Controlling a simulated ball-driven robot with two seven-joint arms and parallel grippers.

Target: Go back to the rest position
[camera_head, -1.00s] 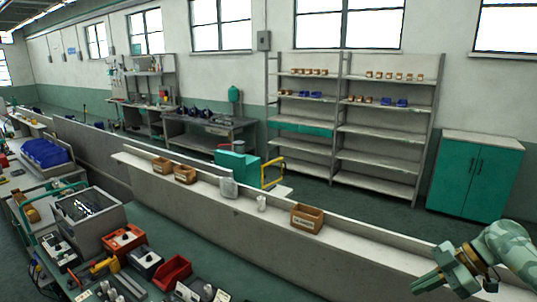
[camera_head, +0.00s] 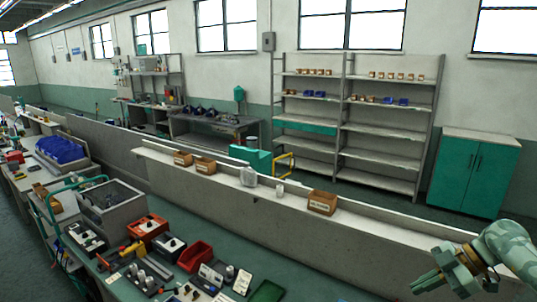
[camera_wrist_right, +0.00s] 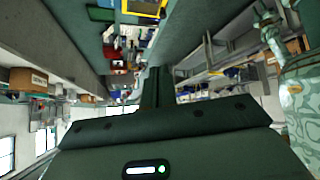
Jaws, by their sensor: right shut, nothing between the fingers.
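My right gripper (camera_head: 428,284) is at the lower right of the head view, on my green-grey arm. Its fingers are shut with nothing between them, and it hangs in the air, apart from the wall ledge. In the right wrist view its dark shut fingers (camera_wrist_right: 157,88) stick out from the wide gripper body. My left gripper is in neither view.
A workbench with a grey bin (camera_head: 108,212), a red tray (camera_head: 195,256) and several tools fills the lower left. A low wall ledge (camera_head: 365,225) carries cardboard boxes (camera_head: 322,202). Behind it are shelves (camera_head: 386,153) and a green cabinet (camera_head: 473,177).

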